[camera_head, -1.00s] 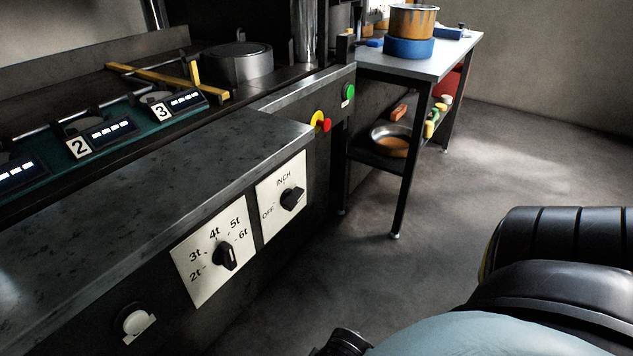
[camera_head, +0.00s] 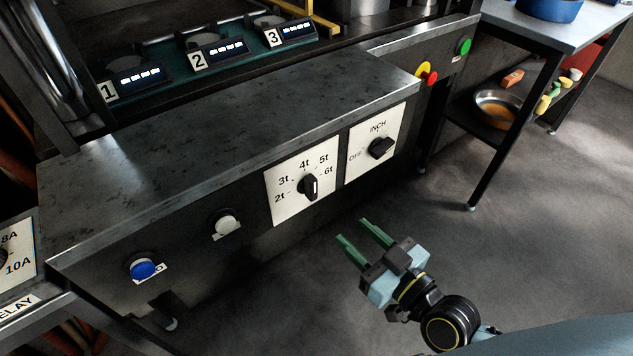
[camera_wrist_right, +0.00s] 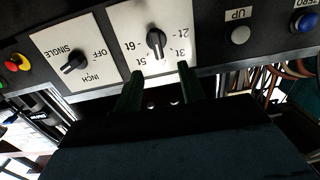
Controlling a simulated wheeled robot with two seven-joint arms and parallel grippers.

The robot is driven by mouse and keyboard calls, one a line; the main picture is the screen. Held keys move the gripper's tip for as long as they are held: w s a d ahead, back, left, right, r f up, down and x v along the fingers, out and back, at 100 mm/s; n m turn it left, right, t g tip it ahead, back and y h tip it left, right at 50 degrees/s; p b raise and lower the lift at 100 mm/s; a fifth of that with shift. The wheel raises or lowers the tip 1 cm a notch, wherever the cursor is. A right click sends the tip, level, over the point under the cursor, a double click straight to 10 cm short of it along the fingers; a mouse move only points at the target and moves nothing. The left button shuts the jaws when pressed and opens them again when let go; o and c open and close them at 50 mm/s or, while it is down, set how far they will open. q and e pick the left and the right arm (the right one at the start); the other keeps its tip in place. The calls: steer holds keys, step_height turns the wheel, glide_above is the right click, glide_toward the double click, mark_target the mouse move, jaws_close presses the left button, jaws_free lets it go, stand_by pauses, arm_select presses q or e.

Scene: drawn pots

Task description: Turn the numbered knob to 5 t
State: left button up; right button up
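The numbered knob (camera_head: 309,187) is a black pointer knob on a white plate (camera_head: 276,207) marked 2t to 6t, on the front of the dark machine. Its grip stands roughly upright in the head view; I cannot tell surely which mark it points to. My right gripper (camera_head: 353,229) is open and empty, in front of and below the plate. In the right wrist view the numbered knob (camera_wrist_right: 156,42) appears upside down, beyond and between the two green fingers (camera_wrist_right: 159,72), apart from them. The 4t mark is hidden there. My left gripper is out of view.
An INCH/OFF knob (camera_head: 381,148) sits on the plate to the right. A white button (camera_head: 227,223) and a blue button (camera_head: 144,268) are to the left. A red button (camera_head: 431,77) and a green button (camera_head: 464,46) are farther right. The floor in front is clear.

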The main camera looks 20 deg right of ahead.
mark_target(315, 187)
steer(key=shift+t, duration=0.4)
steer(key=x, duration=0.4)
steer(key=b+x, duration=0.1)
steer(key=x, duration=0.3)
steer(key=r+x, duration=0.1)
steer(key=x, duration=0.3)
steer(key=shift+w+d, duration=0.15)
steer(key=shift+w, duration=0.5)
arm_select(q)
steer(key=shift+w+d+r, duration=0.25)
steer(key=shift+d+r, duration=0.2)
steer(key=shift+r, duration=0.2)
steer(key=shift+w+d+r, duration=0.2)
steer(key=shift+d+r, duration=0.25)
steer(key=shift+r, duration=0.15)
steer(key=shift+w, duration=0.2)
arm_select(e)
jaws_close()
